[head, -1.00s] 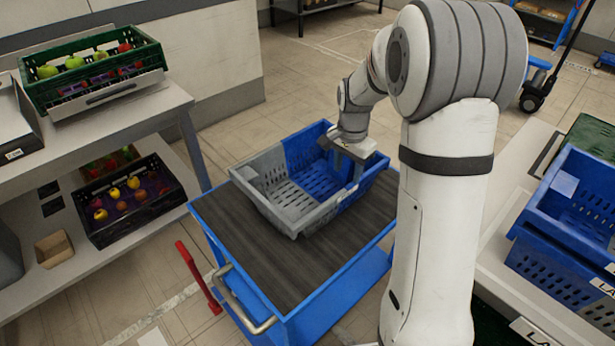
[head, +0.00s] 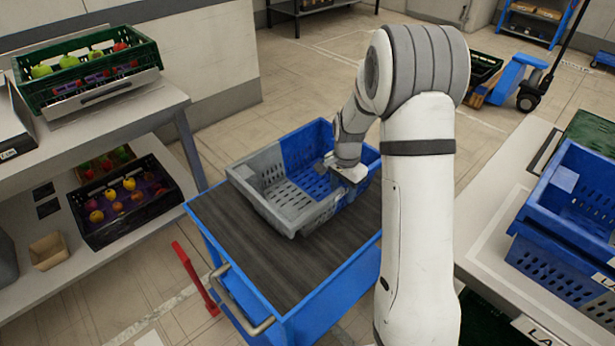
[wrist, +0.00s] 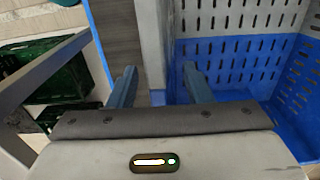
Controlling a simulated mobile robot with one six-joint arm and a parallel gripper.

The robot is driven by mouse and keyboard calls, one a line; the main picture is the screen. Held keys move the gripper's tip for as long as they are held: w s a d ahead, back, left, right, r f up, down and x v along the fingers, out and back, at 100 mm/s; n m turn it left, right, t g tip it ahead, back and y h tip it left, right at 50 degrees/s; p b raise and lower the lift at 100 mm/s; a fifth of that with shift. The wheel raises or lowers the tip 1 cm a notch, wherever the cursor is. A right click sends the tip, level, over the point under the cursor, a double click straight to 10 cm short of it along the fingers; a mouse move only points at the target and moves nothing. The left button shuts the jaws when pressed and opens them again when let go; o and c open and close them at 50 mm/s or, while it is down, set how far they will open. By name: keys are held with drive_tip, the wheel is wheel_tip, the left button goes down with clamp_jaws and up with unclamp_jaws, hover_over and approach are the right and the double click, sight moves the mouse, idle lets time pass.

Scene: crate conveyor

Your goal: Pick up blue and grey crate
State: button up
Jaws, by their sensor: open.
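The blue and grey crate (head: 262,165) is open-topped and sits on the dark top of a blue cart (head: 232,240). Its left part is grey and its right part is blue, with slotted walls and floor. No contents show in it. My gripper (head: 347,178) is at the crate's near right wall, on the blue part; the arm hides some of that side. In the wrist view, my open gripper (wrist: 160,88) has one finger on each side of the crate wall (wrist: 152,45), with a gap to it. The fingertips' depth is hard to tell.
Shelves at left hold a green fruit crate (head: 90,95) and a black fruit crate (head: 120,215). A white table (head: 500,220) at right bears blue crates (head: 575,200). A red lever (head: 192,275) and metal handle (head: 240,305) are at the cart's left.

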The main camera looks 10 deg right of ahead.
drive_tip(key=shift+c, duration=0.3)
clamp_jaws()
drive_tip(key=shift+r, duration=0.1)
idle(0.9)
